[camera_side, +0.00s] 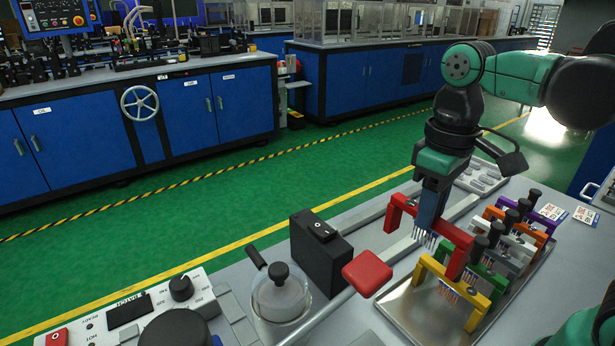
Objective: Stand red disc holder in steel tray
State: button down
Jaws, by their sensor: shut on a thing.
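The red disc holder (460,252) is an arch-shaped piece with two legs, in the side view right of centre. My gripper (431,212) points down and is shut on its middle from above. A pale, comb-like part shows under its crossbar. The steel tray (408,302) lies at the lower right. The red holder is at the tray's upper left side and looks upright; I cannot tell whether its legs touch anything. In the tray stand a yellow holder (424,272), a green holder, a pale holder, an orange holder and a purple holder (540,224), in a row.
A red square block (367,272) and a black box with a switch (321,252) stand left of the tray. A clear-lidded pot (281,294) and a control panel (130,312) are farther left. The tray's near left area is bare. Printed cards (553,212) lie at the right.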

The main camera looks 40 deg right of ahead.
aim_at(415, 203)
jog(key=s+f, duration=0.2)
jog(key=f, duration=0.1)
jog(key=s+f, duration=0.1)
jog(key=s, duration=0.1)
jog(key=shift+a+f, duration=0.3)
jog(key=shift+f, duration=3.1)
jog(key=shift+f, duration=0.4)
grip_release()
jog(key=shift+r, duration=3.5)
jog(key=w+t, duration=0.2)
jog(key=w+m+t, duration=0.1)
jog(key=w+t, duration=0.1)
jog(key=w, duration=0.1)
jog(key=w+d+r+t, duration=0.1)
jog(key=w+t, duration=0.2)
jog(key=shift+r+m, duration=0.1)
jog(key=shift+m, duration=0.3)
